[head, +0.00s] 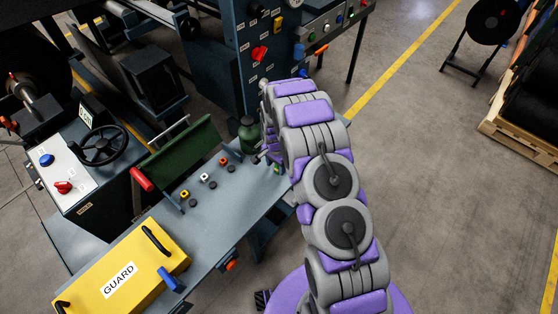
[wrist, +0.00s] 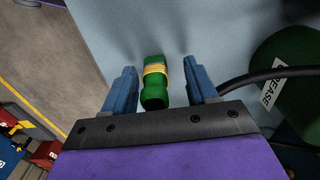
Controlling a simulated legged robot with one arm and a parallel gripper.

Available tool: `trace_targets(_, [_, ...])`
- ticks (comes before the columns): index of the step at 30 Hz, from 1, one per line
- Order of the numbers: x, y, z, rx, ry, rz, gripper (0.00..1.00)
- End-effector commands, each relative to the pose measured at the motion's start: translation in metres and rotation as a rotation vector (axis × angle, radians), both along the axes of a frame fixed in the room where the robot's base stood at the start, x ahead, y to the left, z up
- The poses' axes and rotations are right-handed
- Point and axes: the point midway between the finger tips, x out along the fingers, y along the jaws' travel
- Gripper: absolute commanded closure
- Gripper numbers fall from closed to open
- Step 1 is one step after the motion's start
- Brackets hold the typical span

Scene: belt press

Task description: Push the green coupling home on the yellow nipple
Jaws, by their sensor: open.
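In the wrist view the green coupling (wrist: 154,94) sits between the two blue fingers of my gripper (wrist: 159,66), with a gap on each side. Yellow ridged bands (wrist: 155,70) cross its middle, with green above and below. I cannot tell whether this yellow is the nipple or part of the coupling. My gripper is open and does not touch it. In the head view my arm mostly hides the gripper (head: 264,156), which is over the right end of the bench.
A dark green grease container (wrist: 290,70) stands right of my gripper, with a black hose (wrist: 265,78) near the right finger. In the head view the blue-grey bench (head: 222,200) bears small knobs, a yellow guard (head: 125,272) and a green plate (head: 182,150). Open floor lies right.

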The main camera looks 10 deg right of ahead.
Motion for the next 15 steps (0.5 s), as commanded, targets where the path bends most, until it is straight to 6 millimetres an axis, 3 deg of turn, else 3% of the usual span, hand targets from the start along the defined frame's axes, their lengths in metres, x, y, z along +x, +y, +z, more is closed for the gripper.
trace_targets(9, [-0.0004,-0.0095,-0.0026,0.012,0.001,-0.002,0.43])
trace_targets(15, [-0.0006,-0.0052,-0.0028,0.006,0.002,-0.002,0.61])
